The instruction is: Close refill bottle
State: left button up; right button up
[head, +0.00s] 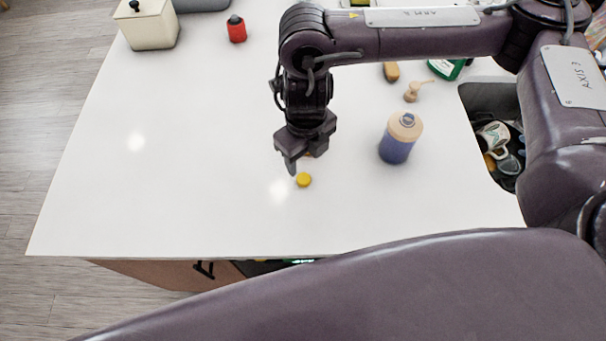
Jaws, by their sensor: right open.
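The refill bottle (397,142) stands upright on the white counter, right of centre. It has a blue-purple body and a beige top with an opening showing. A small yellow cap (303,180) lies on the counter to the left of the bottle. A beige pump head (413,92) lies behind the bottle. My right gripper (297,165) points down just above and behind the yellow cap, open, with nothing seen between its fingers. Its far finger is mostly hidden. My left gripper is out of the picture.
A sink (490,100) with items inside is at the right. A green bottle (446,68) and a brown brush (391,71) lie near the back. A red container (236,29) and a cream canister (148,24) stand back left. The left counter is clear.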

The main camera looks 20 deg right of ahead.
aim_at(303, 178)
jog(key=shift+w+f, duration=0.2)
jog(key=shift+f, duration=1.05)
jog(key=shift+s+a+f, duration=0.1)
jog(key=shift+f, duration=0.15)
jog(key=shift+a+f, duration=0.1)
jog(key=shift+f, duration=2.3)
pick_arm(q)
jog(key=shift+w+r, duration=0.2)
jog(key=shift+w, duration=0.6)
pick_arm(e)
jog(key=shift+c, duration=0.3)
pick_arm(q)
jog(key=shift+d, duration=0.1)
pick_arm(e)
jog(key=c, duration=1)
